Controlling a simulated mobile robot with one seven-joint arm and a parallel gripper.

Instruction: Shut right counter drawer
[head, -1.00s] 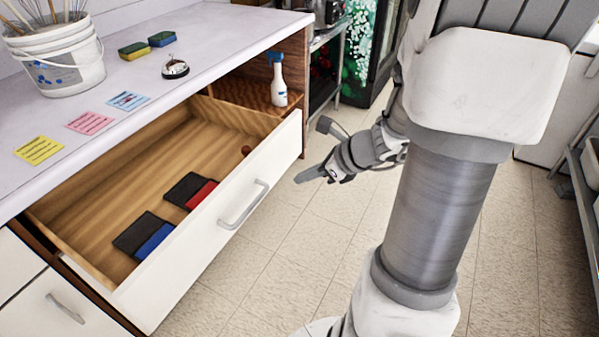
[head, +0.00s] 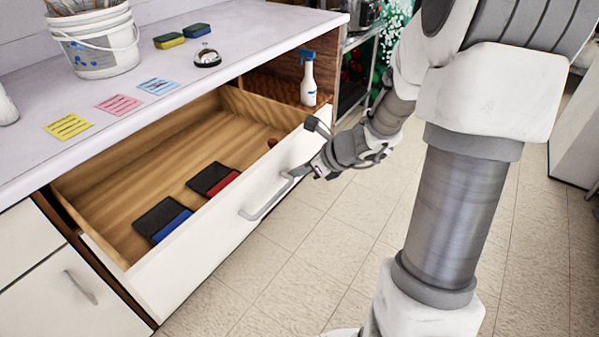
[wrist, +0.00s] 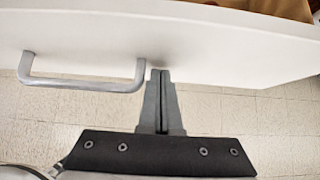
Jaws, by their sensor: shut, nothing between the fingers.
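The right counter drawer (head: 190,278) is pulled well out from under the counter, with a white front and a wooden inside. Its grey bar handle (head: 264,200) also shows in the wrist view (wrist: 85,85). My gripper (head: 294,172) is at the drawer front, by the right end of the handle. In the wrist view my gripper's fingers (wrist: 160,72) are together and empty, with the tips at the white front just right of the handle. I cannot tell for certain whether the tips touch it. Two dark items with blue (head: 163,219) and red (head: 214,180) parts lie in the drawer.
On the counter (head: 240,40) are a white bucket (head: 98,45), coloured notes (head: 119,104), sponges (head: 169,41) and a bell (head: 207,58). A spray bottle (head: 308,80) stands in an open cubby beyond the drawer. The tiled floor (head: 300,270) in front is clear.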

